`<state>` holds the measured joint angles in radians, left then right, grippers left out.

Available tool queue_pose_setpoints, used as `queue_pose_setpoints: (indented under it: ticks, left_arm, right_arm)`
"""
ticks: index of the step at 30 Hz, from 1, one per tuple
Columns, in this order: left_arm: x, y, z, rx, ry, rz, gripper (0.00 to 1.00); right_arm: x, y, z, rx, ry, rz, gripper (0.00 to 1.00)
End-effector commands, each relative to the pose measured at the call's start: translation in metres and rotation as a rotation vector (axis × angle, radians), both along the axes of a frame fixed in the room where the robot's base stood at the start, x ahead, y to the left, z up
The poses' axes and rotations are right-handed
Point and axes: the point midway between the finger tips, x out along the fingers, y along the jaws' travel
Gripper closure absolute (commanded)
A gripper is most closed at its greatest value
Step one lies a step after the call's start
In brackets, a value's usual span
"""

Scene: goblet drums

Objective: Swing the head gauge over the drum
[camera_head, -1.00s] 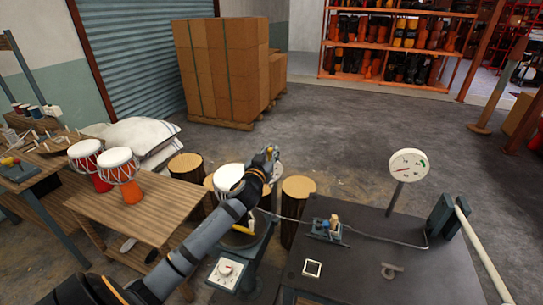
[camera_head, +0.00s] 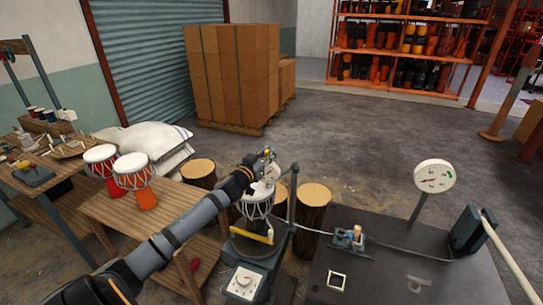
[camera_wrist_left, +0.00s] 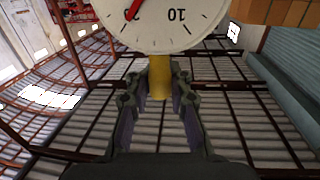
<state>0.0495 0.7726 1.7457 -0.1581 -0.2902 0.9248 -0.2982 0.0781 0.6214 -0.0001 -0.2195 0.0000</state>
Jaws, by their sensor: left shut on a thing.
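The head gauge has a white round dial with a red needle (camera_wrist_left: 160,20) and a yellow handle (camera_wrist_left: 158,78), seen close in the left wrist view. My left gripper (camera_wrist_left: 158,92) is shut on the yellow handle, fingers on both sides. In the head view the left gripper (camera_head: 266,156) is above the drum, and the gauge dial (camera_head: 272,173) shows just under it. The white-headed drum (camera_head: 257,208) sits on a dark stand. My forearm and the gauge hide part of its top. A thin grey post (camera_head: 292,194) stands right of it. My right gripper is not in view.
A wooden table with two red and orange drums (camera_head: 134,172) stands left. A dark bench (camera_head: 385,275) with another gauge (camera_head: 434,176) and a clamp (camera_head: 348,240) is right. Wooden stumps (camera_head: 313,206) stand behind. A control box with a dial (camera_head: 244,283) is in front of the stand.

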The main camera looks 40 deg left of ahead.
Motion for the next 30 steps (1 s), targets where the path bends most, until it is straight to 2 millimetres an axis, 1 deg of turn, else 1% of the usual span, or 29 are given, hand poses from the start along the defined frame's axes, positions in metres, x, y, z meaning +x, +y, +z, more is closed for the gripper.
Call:
queue_pose_setpoints:
  ticks: [1, 4, 19, 20, 25, 30]
  left_arm:
    - [0.0, 0.0046, -0.0049, 0.0, 0.01, 0.008, 1.0]
    - [0.0008, 0.0073, -0.005, 0.0, 0.01, 0.008, 1.0]
    - [0.0015, 0.0092, -0.005, 0.0, 0.011, 0.008, 1.0]
    - [0.0015, 0.0092, -0.005, 0.0, 0.011, 0.008, 0.82]
    - [0.0017, 0.0082, -0.0033, 0.0, 0.007, 0.005, 0.59]
    - [0.002, 0.0075, -0.0017, 0.001, 0.004, 0.003, 0.58]
  right_arm:
    - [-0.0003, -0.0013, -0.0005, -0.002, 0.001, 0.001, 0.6]
    - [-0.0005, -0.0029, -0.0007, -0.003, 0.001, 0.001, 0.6]
    - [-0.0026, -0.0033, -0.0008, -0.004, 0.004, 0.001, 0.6]
    - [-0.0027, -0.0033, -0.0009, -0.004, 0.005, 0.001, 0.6]
    - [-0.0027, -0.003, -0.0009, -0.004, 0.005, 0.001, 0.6]
    - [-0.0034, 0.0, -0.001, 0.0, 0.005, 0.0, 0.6]
